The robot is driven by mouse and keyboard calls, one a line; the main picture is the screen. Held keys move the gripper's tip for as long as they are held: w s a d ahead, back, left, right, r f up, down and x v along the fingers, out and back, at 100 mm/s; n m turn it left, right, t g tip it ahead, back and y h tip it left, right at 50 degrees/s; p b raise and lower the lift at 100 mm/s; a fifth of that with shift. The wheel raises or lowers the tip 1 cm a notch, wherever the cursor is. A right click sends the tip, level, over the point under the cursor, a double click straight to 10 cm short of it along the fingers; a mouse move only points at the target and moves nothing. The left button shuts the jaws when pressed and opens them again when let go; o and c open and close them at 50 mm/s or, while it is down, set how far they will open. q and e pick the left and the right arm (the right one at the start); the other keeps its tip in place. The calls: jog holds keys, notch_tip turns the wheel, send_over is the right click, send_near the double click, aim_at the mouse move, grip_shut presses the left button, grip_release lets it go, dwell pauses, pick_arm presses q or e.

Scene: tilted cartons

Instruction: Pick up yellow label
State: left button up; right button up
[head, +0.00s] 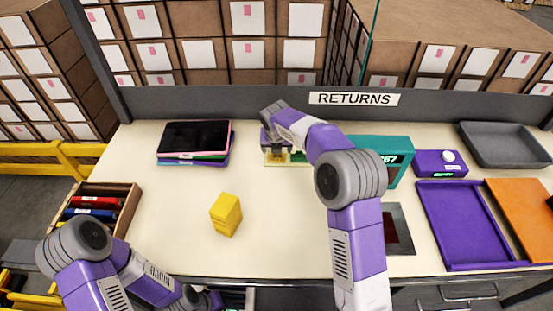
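A small yellow item (275,157), possibly the yellow label, shows at the back of the table in a low pale holder (268,163) with green beside it. My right gripper (276,147) reaches over this holder, pointing down. Its fingers are small and partly hidden by my wrist, so I cannot tell whether they grip anything. A yellow block (226,214) stands alone in the middle left of the table. My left arm is folded low at the front left, and its gripper (215,300) is barely visible at the bottom edge, its fingers unclear.
A stack of tablets (194,140) lies at the back left, and a wooden box (120,197) with red and blue items stands at the left edge. A teal device (396,150), a purple device (440,163), a purple tray (462,264) and a grey tray (505,162) occupy the right.

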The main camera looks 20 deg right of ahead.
aim_at(277, 156)
jog(key=x, duration=0.2)
jog(key=shift+w+f+b, duration=0.2)
jog(key=shift+f+b, duration=0.15)
jog(key=shift+f, duration=0.05)
pick_arm(q)
jog(key=shift+w+f, duration=0.1)
jog(key=shift+f, duration=0.5)
pick_arm(e)
jog(key=shift+r, duration=0.1)
jog(key=shift+c, duration=0.4)
jog(key=c, duration=0.6)
